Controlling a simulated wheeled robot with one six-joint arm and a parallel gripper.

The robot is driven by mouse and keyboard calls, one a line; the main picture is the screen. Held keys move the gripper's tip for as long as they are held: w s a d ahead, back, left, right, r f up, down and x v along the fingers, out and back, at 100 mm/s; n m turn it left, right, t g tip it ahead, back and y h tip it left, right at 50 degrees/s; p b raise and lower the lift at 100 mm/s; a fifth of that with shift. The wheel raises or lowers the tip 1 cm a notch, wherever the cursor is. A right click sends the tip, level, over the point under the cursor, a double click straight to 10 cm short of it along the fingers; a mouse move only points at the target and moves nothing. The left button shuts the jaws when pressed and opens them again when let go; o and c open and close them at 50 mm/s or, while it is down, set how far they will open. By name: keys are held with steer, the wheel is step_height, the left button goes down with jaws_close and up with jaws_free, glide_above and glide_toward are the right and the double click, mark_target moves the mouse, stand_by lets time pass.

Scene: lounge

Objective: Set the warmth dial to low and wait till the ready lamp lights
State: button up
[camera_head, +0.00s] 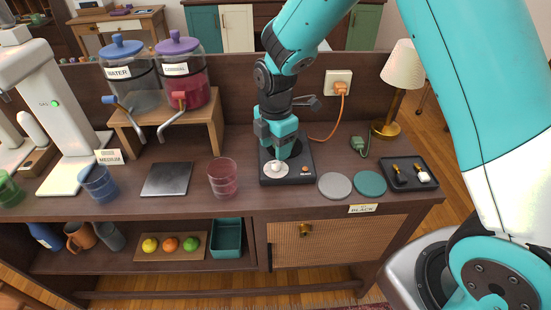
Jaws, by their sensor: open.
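The black warmer (301,179) sits on the counter right of centre, plugged in by an orange cord. On its front left is a round, pale warmth dial (272,171). A small orange-red spot (305,169), which may be the ready lamp, shows on its front right. I cannot tell whether it is lit, and the dial's marks are too small to read. My gripper (277,160) points down just over the dial, its jaws open. Its fingers partly hide the dial, and I cannot tell whether they touch it. My wrist hides the back of the warmer.
A lamp (403,68) stands behind. Two drink dispensers stand on a wooden riser (176,121) at left.

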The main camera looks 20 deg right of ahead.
mark_target(275, 163)
step_height(275, 163, down, 5)
steer(key=shift+f, duration=0.1)
stand_by(0.3)
